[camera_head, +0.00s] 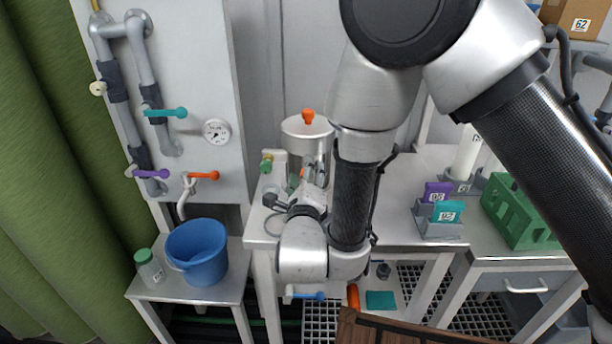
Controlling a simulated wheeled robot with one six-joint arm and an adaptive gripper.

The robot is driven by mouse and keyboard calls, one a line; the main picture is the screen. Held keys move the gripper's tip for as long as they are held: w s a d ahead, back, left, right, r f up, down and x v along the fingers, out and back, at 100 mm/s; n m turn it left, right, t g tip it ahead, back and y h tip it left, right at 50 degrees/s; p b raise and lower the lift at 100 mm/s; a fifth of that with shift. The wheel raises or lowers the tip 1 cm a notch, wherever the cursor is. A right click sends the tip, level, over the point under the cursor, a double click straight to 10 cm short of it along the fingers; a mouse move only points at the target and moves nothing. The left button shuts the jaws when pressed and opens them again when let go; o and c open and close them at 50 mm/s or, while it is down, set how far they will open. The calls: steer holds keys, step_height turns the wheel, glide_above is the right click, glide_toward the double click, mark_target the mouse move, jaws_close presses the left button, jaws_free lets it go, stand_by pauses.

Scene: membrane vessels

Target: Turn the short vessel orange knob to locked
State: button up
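A silver cylindrical vessel (297,139) stands at the back of the metal bench, left of my forearm. An orange knob (308,116) sits on its top. A smaller orange part shows low on the vessel's front, partly covered by my gripper. I cannot tell which of these is the short vessel's knob, or its lock position. My gripper (314,176) points away from me at the vessel's lower front. Its fingers are small and blend with the vessel, so their opening and any contact are unclear.
A green-knobbed fitting (266,164) stands left of the vessel. A blue bucket (197,253) and a green-capped jar (149,267) are on the low left table. Wall pipes carry an orange valve handle (204,175). A green rack (521,211) is at right. Bench middle is fairly clear.

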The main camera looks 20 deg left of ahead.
steer(key=c, duration=1.1)
steer(key=shift+o, duration=0.2)
steer(key=shift+m, duration=0.3)
steer(key=m, duration=1.3)
steer(key=shift+d, duration=0.1)
steer(key=shift+m, duration=2.1)
